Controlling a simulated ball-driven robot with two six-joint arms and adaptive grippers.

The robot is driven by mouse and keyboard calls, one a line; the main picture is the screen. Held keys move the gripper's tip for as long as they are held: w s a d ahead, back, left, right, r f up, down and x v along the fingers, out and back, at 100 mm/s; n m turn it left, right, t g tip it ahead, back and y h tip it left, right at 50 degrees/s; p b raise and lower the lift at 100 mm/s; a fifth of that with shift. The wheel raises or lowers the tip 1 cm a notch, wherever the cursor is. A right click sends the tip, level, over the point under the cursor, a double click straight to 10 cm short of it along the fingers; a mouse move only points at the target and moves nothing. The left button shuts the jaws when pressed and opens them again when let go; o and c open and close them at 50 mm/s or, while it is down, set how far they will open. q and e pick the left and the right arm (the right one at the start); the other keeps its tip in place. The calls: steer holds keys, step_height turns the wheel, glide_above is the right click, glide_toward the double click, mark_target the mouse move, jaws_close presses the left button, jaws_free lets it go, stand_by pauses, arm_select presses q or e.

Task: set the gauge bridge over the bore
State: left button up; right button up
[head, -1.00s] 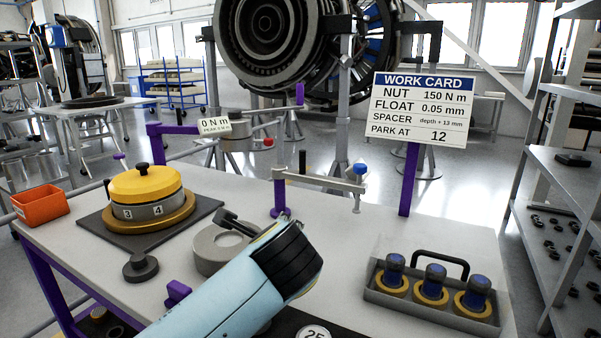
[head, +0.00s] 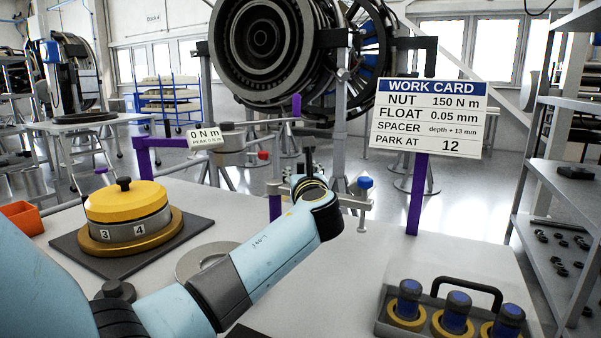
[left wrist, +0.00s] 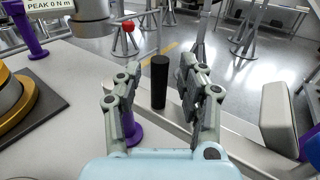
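A grey bar, which looks like the gauge bridge (head: 345,201), lies across purple supports at the table's far edge, with a blue knob at its right end. A black upright handle (left wrist: 159,85) stands at the bar in the left wrist view. My left gripper (head: 309,168) is at this handle, and its fingers (left wrist: 161,70) are apart on either side of it in the picture. I cannot tell whether they touch it. A grey ring (head: 190,263), perhaps the bore, is on the table, mostly hidden by my left arm. My right gripper is out of view.
A yellow-topped round unit (head: 126,205) stands on a dark mat at left. A tray (head: 390,331) with several blue-topped pieces is at front right. The work card (head: 430,118) stands on a purple post behind. A torque readout (head: 205,137) is at back left.

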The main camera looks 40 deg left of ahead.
arm_select(q)
steer(key=shift+w+a, duration=0.35)
steer(key=shift+a, duration=0.1)
jaws_close()
